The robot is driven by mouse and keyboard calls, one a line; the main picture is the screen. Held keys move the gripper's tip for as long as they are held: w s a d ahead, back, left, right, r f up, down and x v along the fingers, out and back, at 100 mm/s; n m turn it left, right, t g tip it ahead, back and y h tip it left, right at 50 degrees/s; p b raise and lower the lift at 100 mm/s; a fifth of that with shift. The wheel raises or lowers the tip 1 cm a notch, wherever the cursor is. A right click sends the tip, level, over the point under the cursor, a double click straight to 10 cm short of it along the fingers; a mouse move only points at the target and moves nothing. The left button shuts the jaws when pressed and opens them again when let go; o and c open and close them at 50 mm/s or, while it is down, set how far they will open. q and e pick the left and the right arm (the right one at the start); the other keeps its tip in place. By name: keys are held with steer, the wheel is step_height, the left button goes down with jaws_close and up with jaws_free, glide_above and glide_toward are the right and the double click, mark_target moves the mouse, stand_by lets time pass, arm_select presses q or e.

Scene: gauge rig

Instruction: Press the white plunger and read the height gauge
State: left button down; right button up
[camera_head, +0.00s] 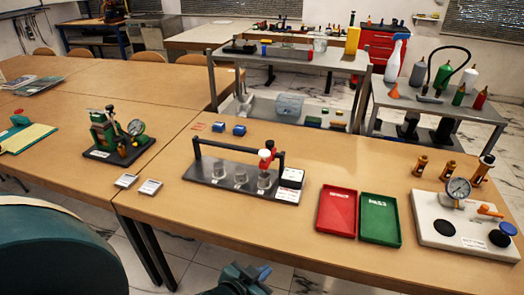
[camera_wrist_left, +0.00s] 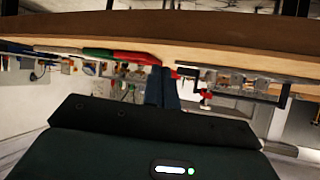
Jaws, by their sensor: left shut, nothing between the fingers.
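A dark rig (camera_head: 232,178) with a black crossbar and several clear cylinders stands mid-table. A green stand with a round dial (camera_head: 136,127) stands at left; a white board (camera_head: 450,225) at right carries another dial (camera_head: 458,188). I cannot tell which dial is the height gauge. My left gripper (camera_head: 245,277) is low at the front, below the table edge, apart from the rig. Its fingers (camera_wrist_left: 162,88) are shut and empty. The right gripper is not seen.
Red (camera_head: 337,211) and green (camera_head: 380,219) trays lie right of the rig. Two small blue blocks (camera_head: 239,130) lie behind it, and pale tiles (camera_head: 150,187) at left. The table's front edge lies between my left gripper and the rig. The wrist view appears upside down.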

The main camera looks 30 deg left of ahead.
arm_select(q)
steer(key=w+a+r+n+t+y+p, duration=0.1)
steer(key=w+a+r+n+y, duration=0.1)
steer(key=w+a+r, duration=0.5)
steer(key=w+a+r+n+t+y+p, duration=0.1)
steer(key=w+a+r+n+t+y, duration=0.1)
steer(key=w+a+r, duration=0.6)
steer(key=w+r, duration=0.2)
steer(key=w, duration=0.3)
steer(key=shift+w+a+r+n+y, duration=0.15)
steer(key=shift+w+r+n+y, duration=0.15)
steer(key=shift+w+y, duration=0.1)
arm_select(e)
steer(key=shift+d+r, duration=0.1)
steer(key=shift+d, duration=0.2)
